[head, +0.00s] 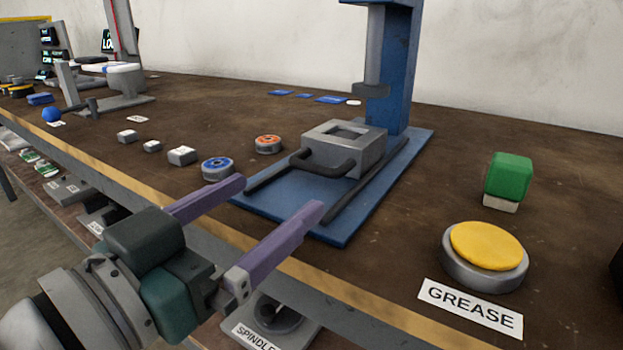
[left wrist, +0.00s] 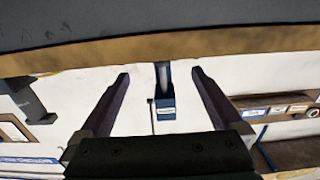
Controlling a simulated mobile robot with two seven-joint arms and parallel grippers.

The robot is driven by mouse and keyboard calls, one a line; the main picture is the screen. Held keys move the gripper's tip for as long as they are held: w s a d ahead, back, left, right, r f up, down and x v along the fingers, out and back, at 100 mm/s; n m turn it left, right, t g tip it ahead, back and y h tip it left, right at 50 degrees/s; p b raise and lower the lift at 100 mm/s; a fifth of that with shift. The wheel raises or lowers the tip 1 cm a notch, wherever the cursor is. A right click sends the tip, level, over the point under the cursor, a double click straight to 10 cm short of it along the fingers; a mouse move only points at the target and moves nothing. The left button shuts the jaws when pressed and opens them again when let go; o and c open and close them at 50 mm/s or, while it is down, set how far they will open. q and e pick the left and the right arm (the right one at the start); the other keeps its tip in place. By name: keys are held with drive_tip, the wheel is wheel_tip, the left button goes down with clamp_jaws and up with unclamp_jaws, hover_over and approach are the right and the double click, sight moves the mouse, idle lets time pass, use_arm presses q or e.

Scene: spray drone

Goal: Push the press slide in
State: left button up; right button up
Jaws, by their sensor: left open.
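The press slide (head: 368,155) is a grey block with a square recess and a dark loop handle (head: 322,163) facing my side. It sits on the blue press base (head: 290,209), between two dark rails. The blue press column (head: 393,75) with its grey ram (head: 374,55) stands behind it. My left gripper (head: 279,196) is open and empty, its purple fingers reaching over the table's front edge, short of the handle. In the left wrist view its fingers (left wrist: 161,75) are spread, with nothing held between them. The slide is not clearly recognisable there. My right gripper is not in view.
A yellow button (head: 486,245) with a GREASE label and a green block (head: 509,176) stand right of the press. Blue-topped (head: 217,168) and orange-topped (head: 268,144) round pieces sit to its left. The table's yellow front edge (head: 330,283) runs under my left gripper.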

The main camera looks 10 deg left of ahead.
use_arm(q)
drive_tip(key=shift+s+a, duration=0.15)
drive_tip(key=shift+s, duration=0.3)
drive_tip(key=shift+c, duration=0.2)
